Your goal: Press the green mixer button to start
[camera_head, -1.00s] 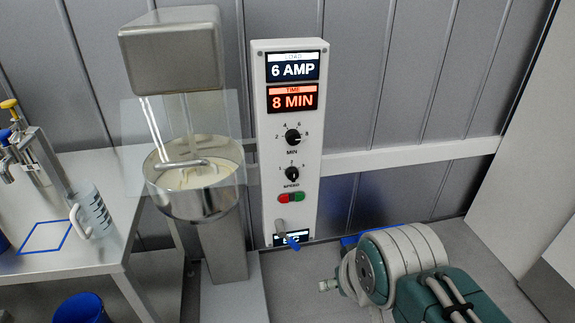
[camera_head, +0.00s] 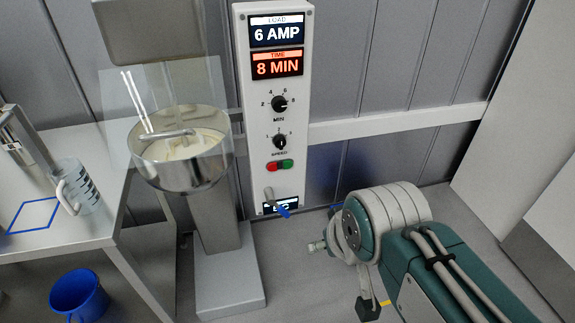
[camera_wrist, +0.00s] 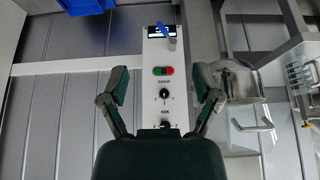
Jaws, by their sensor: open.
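The green button (camera_head: 287,163) sits beside a red button (camera_head: 272,166) low on the white control panel (camera_head: 296,190). In the wrist view the picture is turned over, with the green button (camera_wrist: 158,71) left of the red button (camera_wrist: 169,71). My gripper (camera_wrist: 161,82) is open and empty, with its two fingers wide apart on either side of the panel. It appears to be some way off the panel and not touching the buttons. In the head view the gripper's fingers do not show clearly; my arm (camera_head: 440,270) is at the right.
The mixer bowl (camera_head: 182,160) with pale dough stands left of the panel. Two knobs sit above the buttons, and a lever with a blue tip (camera_head: 283,212) sits below. A steel table (camera_head: 95,225) with a clear jug (camera_head: 88,188) and a blue bucket (camera_head: 80,293) are at the left.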

